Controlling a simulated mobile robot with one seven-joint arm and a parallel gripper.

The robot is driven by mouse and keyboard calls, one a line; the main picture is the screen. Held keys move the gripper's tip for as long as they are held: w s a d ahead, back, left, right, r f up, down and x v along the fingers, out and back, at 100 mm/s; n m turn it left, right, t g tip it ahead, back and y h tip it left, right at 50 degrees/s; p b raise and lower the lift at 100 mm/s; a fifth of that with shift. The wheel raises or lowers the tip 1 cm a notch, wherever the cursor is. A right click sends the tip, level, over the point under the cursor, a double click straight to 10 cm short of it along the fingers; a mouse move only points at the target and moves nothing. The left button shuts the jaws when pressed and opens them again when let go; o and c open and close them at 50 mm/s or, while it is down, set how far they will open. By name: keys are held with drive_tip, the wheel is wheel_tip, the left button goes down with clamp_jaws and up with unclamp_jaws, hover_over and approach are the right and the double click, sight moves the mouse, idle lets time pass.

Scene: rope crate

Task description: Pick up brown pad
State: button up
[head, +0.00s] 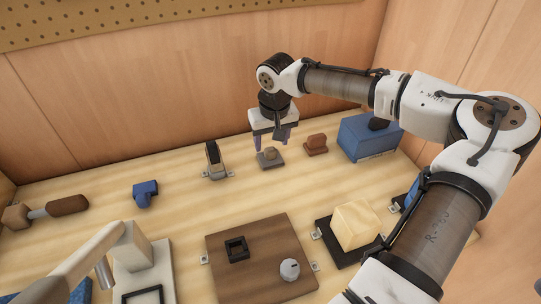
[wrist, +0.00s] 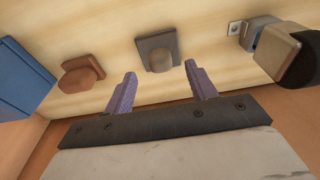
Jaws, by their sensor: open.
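The brown pad (head: 316,144) is a small reddish-brown block with a rounded knob on top. It sits on the wooden table toward the back, left of a blue box. It also shows in the wrist view (wrist: 80,76), left of my gripper's fingers. My gripper (head: 271,143) is open and empty, with its purple fingers pointing down. It is over a grey-brown pad (head: 270,157) with a similar knob, beside the brown pad. In the wrist view that grey-brown pad (wrist: 157,51) shows between the fingertips (wrist: 160,68); whether they touch it I cannot tell.
The blue box (head: 368,138) stands right of the brown pad. A black clamp-like fixture (head: 214,159) stands left of the grey-brown pad. A dark wooden board (head: 262,265) and a pale block (head: 355,224) are nearer the front. A wooden wall closes the back.

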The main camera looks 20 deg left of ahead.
sight(270, 149)
drive_tip(key=shift+w+a+f+p, duration=0.15)
drive_tip(key=shift+w+f+p, duration=0.05)
drive_tip(key=shift+f, duration=0.9)
drive_tip(key=shift+w+a+f+p, duration=0.1)
drive_tip(key=shift+w+f+p, duration=0.1)
drive_tip(key=shift+f, duration=0.85)
clamp_jaws()
drive_tip(key=shift+r, duration=0.1)
